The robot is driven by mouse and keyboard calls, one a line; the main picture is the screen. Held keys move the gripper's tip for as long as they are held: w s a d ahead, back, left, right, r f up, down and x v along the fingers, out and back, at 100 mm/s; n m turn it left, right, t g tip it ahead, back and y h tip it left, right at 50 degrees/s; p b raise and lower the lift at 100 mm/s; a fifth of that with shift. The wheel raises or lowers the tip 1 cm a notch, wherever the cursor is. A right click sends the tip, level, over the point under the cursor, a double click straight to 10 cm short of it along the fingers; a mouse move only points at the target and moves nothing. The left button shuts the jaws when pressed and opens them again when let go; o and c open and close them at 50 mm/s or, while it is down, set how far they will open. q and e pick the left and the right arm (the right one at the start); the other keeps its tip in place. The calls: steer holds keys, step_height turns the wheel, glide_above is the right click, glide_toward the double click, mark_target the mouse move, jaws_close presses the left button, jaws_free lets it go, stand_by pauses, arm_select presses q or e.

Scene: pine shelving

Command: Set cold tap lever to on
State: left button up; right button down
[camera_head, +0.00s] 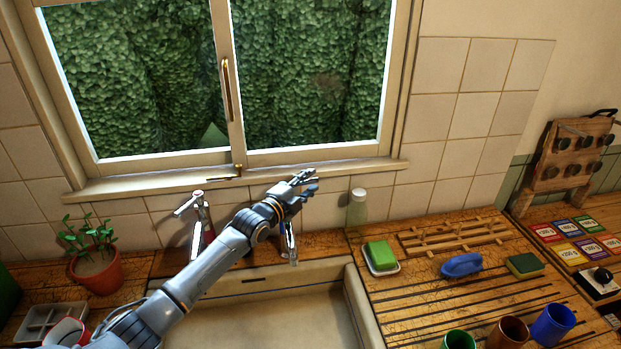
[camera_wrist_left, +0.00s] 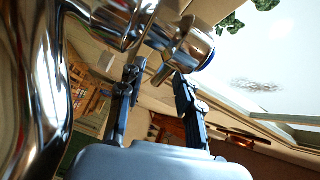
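My left gripper (camera_head: 308,182) reaches over the sink from the left, above the right-hand chrome tap (camera_head: 290,242). The gripper and forearm hide this tap's top in the head view. In the left wrist view, my left gripper's two dark fingers (camera_wrist_left: 158,75) stand apart. The chrome cold tap head (camera_wrist_left: 198,42) with a blue edge is just beyond the fingertips. Its short lever (camera_wrist_left: 165,70) points into the gap between the fingertips; I cannot tell whether they touch it. The other tap (camera_head: 200,225) has a red mark and a lever pointing left. My right gripper is not in view.
The sink (camera_head: 270,310) lies below my arm. A bottle (camera_head: 357,207) stands right of the gripper, and a green soap (camera_head: 381,254) is on a dish. The window sill (camera_head: 240,178) is close behind. A potted plant (camera_head: 95,268) stands at left.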

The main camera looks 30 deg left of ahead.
arm_select(q)
steer(key=shift+w, duration=0.55)
steer(key=shift+w+f, duration=0.1)
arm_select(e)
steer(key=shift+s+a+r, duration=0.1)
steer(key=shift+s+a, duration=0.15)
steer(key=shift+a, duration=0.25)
arm_select(q)
steer(key=shift+c, duration=0.4)
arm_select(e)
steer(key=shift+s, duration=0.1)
arm_select(q)
jaws_close()
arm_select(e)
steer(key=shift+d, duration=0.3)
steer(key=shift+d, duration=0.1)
